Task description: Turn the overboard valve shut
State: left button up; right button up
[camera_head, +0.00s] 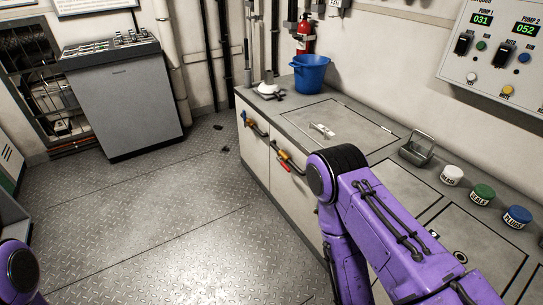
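Two valve-like fittings sit on the front face of the grey counter. One is a dark pipe piece with a yellow part (255,128), nearer the far end. The other has a red and yellow handle (289,163) and sits closer, just left of my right arm. I cannot tell which is the overboard valve, or how far either is turned. My purple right arm covers part of the counter front, and its gripper is out of frame. Only a purple piece of my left arm shows at the bottom left corner; its gripper is out of frame.
The counter top (300,112) holds a blue bucket (311,75), a metal basket (416,150) and several labelled jars, including a green one (483,195). A control panel (495,55) hangs at right. A grey console (122,102) stands back left. The plate floor (165,215) between is clear.

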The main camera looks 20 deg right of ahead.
aim_at(287, 169)
jog(key=z, duration=0.35)
jog(key=i, duration=0.85)
jog(key=z, duration=0.6)
jog(key=i, duration=0.55)
jog(key=u, duration=0.05)
